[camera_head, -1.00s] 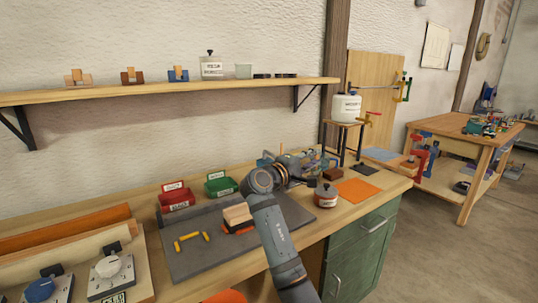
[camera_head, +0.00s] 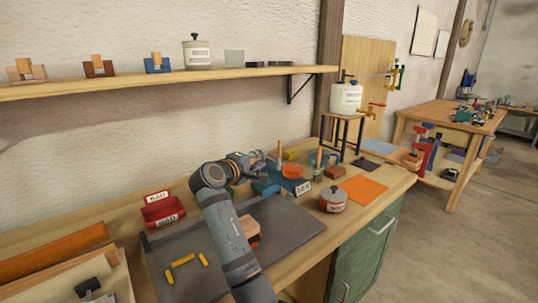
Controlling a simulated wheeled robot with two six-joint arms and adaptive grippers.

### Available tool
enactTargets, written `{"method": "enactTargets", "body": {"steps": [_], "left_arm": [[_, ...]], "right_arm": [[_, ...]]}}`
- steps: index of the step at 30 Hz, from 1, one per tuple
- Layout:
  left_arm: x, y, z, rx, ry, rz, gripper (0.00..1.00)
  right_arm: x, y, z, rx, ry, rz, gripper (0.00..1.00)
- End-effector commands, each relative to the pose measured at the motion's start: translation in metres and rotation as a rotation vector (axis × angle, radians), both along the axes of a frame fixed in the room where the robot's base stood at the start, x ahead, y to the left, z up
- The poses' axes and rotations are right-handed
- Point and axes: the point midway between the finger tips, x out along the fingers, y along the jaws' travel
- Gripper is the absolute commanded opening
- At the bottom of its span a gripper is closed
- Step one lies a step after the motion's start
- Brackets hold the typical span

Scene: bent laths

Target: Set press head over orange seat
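My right arm reaches over the bench, and its gripper (camera_head: 258,166) is near the back edge, beside a cluster of blue parts. The fingers are small and dark, so I cannot tell whether they are open or shut. A blue fixture (camera_head: 291,183) with upright wooden posts stands there, with a small white label in front. I cannot make out which part is the press head. A flat orange square (camera_head: 363,189) lies on the bench at the right; I cannot tell whether it is the orange seat. My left gripper is not in view.
A red bin (camera_head: 162,211) is at the left. Yellow pieces (camera_head: 186,265) lie on the dark mat (camera_head: 290,222). A white tank (camera_head: 346,97) stands on a stool behind.

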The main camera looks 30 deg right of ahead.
Motion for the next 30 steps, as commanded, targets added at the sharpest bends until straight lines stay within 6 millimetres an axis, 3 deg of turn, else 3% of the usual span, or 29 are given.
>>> {"method": "enactTargets", "body": {"steps": [6, 12, 21, 26, 30], "left_arm": [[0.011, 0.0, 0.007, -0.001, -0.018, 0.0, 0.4], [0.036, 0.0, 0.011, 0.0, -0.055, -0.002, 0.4], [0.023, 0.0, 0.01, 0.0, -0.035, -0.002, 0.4], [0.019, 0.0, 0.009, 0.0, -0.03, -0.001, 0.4], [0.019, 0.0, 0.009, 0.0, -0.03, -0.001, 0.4]], "right_arm": [[0.02, -0.042, -0.007, -0.004, 0.001, -0.004, 0.22], [0.031, -0.062, -0.012, -0.001, 0.0, -0.001, 0.22], [0.033, -0.064, -0.013, 0.0, 0.0, 0.0, 0.22], [0.033, -0.064, -0.013, 0.0, 0.0, 0.0, 0.02], [0.033, -0.064, -0.013, 0.0, 0.0, 0.0, 0.0]]}}
